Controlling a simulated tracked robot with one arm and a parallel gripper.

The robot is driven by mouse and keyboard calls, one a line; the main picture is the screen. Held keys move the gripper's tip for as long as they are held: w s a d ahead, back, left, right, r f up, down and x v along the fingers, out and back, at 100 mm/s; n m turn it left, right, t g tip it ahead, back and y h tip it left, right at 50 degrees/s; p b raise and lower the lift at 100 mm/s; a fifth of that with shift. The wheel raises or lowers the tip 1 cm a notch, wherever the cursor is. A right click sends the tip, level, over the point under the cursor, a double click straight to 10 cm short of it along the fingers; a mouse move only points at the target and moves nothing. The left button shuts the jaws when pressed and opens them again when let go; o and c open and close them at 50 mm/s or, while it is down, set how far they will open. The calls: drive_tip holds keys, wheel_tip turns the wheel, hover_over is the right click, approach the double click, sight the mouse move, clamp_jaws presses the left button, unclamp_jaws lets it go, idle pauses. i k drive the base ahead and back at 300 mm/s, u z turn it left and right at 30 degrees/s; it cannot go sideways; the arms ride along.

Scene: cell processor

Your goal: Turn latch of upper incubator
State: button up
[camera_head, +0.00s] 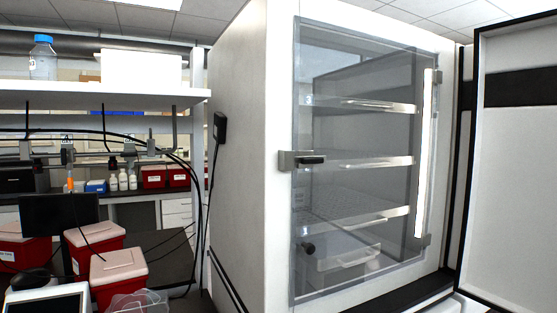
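The upper incubator (247,90) is a large white cabinet filling the middle of the view. Its inner glass door (345,135) is shut across the opening. The latch (300,160), a grey plate with a dark handle lying roughly level, sits on the left edge of the glass door. Wire shelves (362,162) and a clear container (345,262) on the bottom show through the glass. A small dark round knob or port (308,248) shows low on the door. My gripper is not in view.
The incubator's outer door (515,170) stands swung open at the right. At the left, a bench holds red bins (118,268) and a monitor (60,213), under a white shelf (100,96) with a blue-capped bottle (43,60). Cables hang beside the cabinet.

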sight(305, 160)
drive_tip(key=u, duration=0.3)
drive_tip(key=i, duration=1)
drive_tip(key=z, duration=0.2)
